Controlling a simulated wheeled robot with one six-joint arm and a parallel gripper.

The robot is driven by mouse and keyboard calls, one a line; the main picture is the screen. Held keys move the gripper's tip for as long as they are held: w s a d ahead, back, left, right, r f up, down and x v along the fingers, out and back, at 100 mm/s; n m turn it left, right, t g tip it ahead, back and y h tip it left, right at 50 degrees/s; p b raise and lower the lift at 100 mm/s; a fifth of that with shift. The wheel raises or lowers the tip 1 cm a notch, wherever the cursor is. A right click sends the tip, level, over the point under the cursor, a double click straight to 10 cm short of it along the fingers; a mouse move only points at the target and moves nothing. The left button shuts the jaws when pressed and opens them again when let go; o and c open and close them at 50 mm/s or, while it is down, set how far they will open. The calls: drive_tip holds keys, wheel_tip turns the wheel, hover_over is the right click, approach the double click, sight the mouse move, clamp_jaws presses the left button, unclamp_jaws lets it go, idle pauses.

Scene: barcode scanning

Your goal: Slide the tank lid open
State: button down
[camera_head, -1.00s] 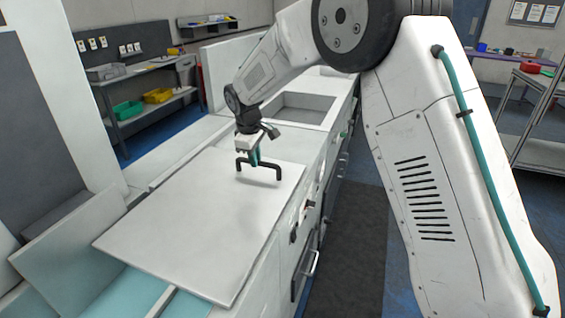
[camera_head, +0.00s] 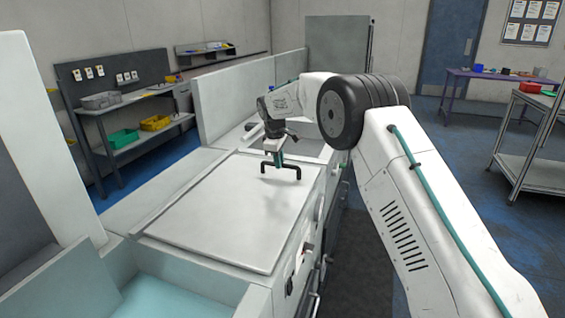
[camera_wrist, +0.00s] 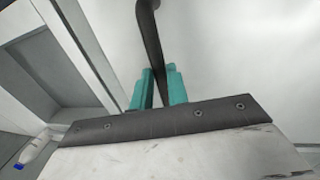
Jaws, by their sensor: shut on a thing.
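The tank lid is a flat, pale grey-white plate (camera_head: 215,220) lying on the long white bench in the head view. A black bar handle (camera_head: 292,168) stands on the lid near its far end. My gripper (camera_head: 278,161), with teal fingers, reaches down to the handle and is shut on its bar. In the wrist view the teal fingers (camera_wrist: 156,90) close around the dark handle bar (camera_wrist: 148,35), above the pale lid (camera_wrist: 235,50). The open part of the tank, with a light teal inside (camera_head: 165,298), shows at the lid's near end.
A raised white panel (camera_head: 235,100) runs along the bench's back left. A recessed basin (camera_head: 308,148) lies beyond the lid. A shelf unit with green and yellow bins (camera_head: 122,140) stands left. A metal rack (camera_head: 530,170) and purple table (camera_head: 500,78) stand right, with blue floor between.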

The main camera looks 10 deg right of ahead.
drive_tip(key=shift+w+a+r, duration=0.25)
drive_tip(key=shift+w, duration=0.05)
drive_tip(key=c, duration=1.4)
unclamp_jaws()
drive_tip(key=shift+o, duration=0.2)
drive_tip(key=shift+a, duration=0.15)
drive_tip(key=shift+f, duration=0.1)
drive_tip(key=shift+d+r, duration=0.3)
drive_tip(key=shift+r, duration=0.1)
wheel_tip(320, 180, up, 7)
drive_tip(key=s+a, duration=0.1)
drive_tip(key=shift+s, duration=0.35)
